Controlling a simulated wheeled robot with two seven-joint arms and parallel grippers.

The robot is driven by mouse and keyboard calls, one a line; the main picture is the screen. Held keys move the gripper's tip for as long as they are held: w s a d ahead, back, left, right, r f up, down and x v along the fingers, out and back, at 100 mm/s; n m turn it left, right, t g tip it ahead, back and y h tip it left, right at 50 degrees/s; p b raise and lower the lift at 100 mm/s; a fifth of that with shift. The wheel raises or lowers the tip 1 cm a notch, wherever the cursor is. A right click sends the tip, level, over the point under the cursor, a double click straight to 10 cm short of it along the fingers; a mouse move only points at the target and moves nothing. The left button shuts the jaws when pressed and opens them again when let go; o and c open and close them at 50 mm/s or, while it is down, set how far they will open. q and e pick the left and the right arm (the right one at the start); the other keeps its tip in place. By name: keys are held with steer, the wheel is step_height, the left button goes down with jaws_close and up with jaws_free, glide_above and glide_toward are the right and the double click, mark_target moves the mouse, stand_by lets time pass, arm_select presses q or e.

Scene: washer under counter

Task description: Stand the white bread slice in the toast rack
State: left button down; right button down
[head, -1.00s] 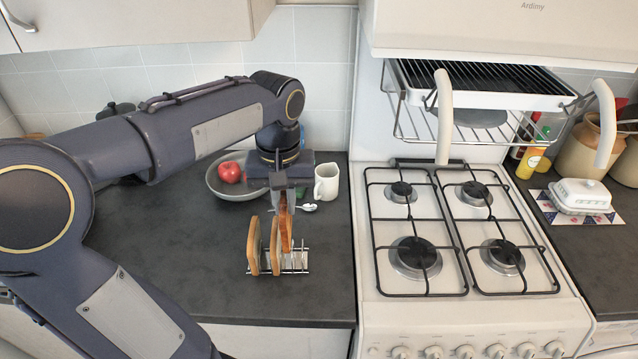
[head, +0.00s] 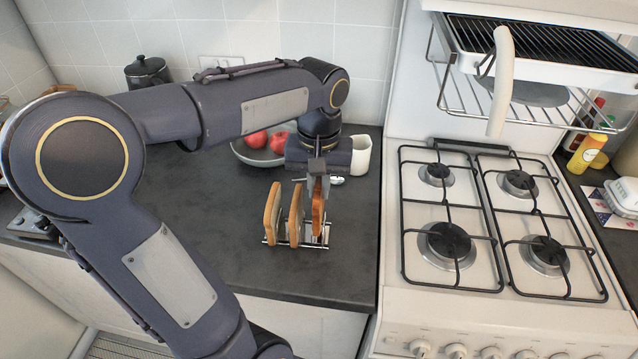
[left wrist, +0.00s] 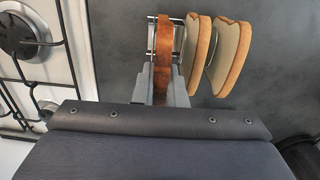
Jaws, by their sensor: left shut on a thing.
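The toast rack (head: 327,241) is a low wire rack on the dark counter. Two pale bread slices with tan crusts, a left one (head: 272,212) and a middle one (head: 296,214), stand upright in it; their pale faces show in the left wrist view (left wrist: 228,45). My left gripper (head: 317,187) points down over the rack's right end and is shut on a browner bread slice (head: 318,212). This slice is upright, its lower part at the rack's right-hand wires; in the left wrist view (left wrist: 163,55) only its brown edge shows. Whether it rests on the rack's base is unclear. My right gripper is out of view.
A grey bowl (head: 243,153) with red apples (head: 256,139) and a white mug (head: 360,155) stand behind the rack. A gas hob (head: 395,260) adjoins the counter at right, with a grill pan (head: 560,60) above. Counter left of the rack is clear.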

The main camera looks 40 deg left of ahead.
arm_select(q)
steer(key=shift+f+b, duration=1.25)
steer(key=shift+f, duration=0.65)
steer(key=c, duration=1.4)
jaws_free()
steer(key=shift+r, duration=0.1)
step_height(320, 180, up, 7)
steer(key=p, duration=0.6)
